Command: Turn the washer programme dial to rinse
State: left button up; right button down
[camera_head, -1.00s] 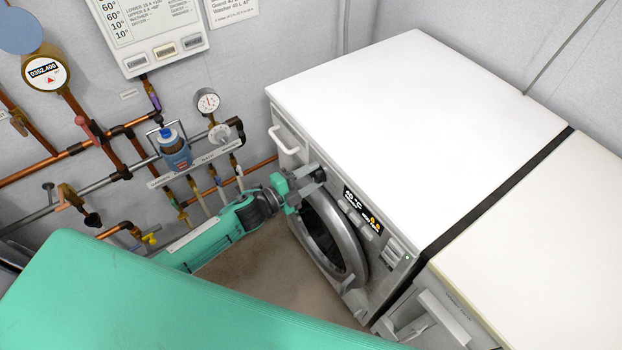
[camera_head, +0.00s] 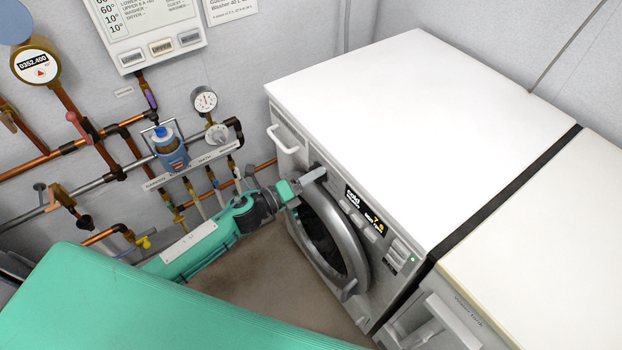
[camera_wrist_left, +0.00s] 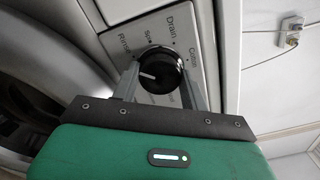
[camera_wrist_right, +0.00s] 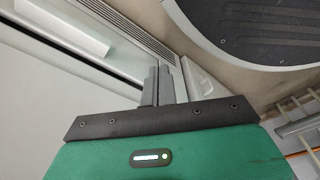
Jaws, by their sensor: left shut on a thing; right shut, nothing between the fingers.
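The washer (camera_head: 320,240) has a black round programme dial (camera_wrist_left: 162,72) with a white pointer line, seen in the left wrist view. Around it are the labels Rinse, Spin (partly readable), Drain and Cotton. The pointer line points to the left, below the Rinse label; I cannot tell exactly which mark it meets. My left gripper (camera_wrist_left: 160,82) is shut on the dial, one finger on each side; it also shows in the head view (camera_head: 308,178), where it hides the dial. My right gripper (camera_wrist_right: 164,84) is shut and empty, in the right wrist view only.
The washer display (camera_head: 365,208) reads "cold" with an orange number. The round door (camera_head: 325,238) is just below my left gripper. Pipes and valves, a blue-capped device (camera_head: 170,150) and a gauge (camera_head: 204,101) line the wall at left. A second white cabinet (camera_head: 540,230) stands at right.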

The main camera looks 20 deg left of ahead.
pick_arm(q)
jog(key=shift+f+m, duration=0.15)
jog(key=shift+m, duration=0.35)
pick_arm(e)
jog(key=shift+w+a+r, duration=0.15)
jog(key=shift+w+r, duration=0.3)
jog(key=shift+r, duration=0.1)
pick_arm(q)
jog(key=o, duration=1)
jog(key=shift+s, duration=0.1)
jog(key=shift+s+a, duration=0.2)
jog(key=shift+a, duration=0.05)
jog(key=shift+b+v, duration=1.35)
jog(key=shift+v, duration=5.25)
pick_arm(e)
jog(key=w+a+r, duration=0.1)
jog(key=w+r, duration=0.2)
jog(key=r, duration=0.3)
jog(key=shift+w+a+r, duration=0.15)
jog(key=shift+r, duration=0.15)
